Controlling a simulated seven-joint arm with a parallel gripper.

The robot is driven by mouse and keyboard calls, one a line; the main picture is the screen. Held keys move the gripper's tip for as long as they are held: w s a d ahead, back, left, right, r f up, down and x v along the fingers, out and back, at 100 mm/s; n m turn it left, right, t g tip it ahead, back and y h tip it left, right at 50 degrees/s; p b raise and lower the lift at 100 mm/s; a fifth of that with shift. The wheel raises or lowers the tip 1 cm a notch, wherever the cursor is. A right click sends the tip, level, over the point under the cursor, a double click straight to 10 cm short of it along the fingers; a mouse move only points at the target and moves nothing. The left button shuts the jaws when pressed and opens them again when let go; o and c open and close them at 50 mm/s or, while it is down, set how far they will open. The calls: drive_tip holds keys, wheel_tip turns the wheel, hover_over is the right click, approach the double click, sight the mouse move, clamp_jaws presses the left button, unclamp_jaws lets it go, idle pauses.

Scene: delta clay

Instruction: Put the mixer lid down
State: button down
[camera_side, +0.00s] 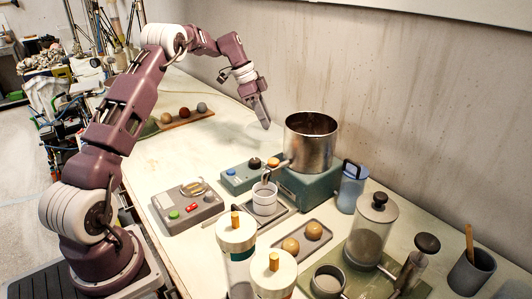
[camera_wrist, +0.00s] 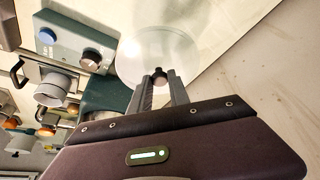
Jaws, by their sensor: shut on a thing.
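My gripper (camera_side: 266,124) is shut on the dark knob (camera_wrist: 158,77) of the clear round mixer lid (camera_wrist: 150,48), as the wrist view shows. In the side view the lid (camera_side: 256,134) is only a faint outline under my fingertips, to the left of the metal mixer pot (camera_side: 311,145). The pot is open at the top and stands on a teal base (camera_side: 305,188). The base also shows beside the lid in the wrist view (camera_wrist: 104,96). I cannot tell whether the lid touches the table.
A blue-grey control box (camera_side: 240,177) stands in front of the lid. A grey button box (camera_side: 187,206), a white cup (camera_side: 264,199) and a blue jug (camera_side: 352,188) are nearby. A wooden rack with balls (camera_side: 186,117) lies behind left. The pale table (camera_side: 190,150) is clear between rack and boxes.

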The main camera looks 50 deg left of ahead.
wheel_tip(320, 180, down, 9)
drive_tip(key=shift+r, duration=0.1)
drive_tip(key=c, duration=1.2)
unclamp_jaws()
drive_tip(key=shift+c, duration=0.2)
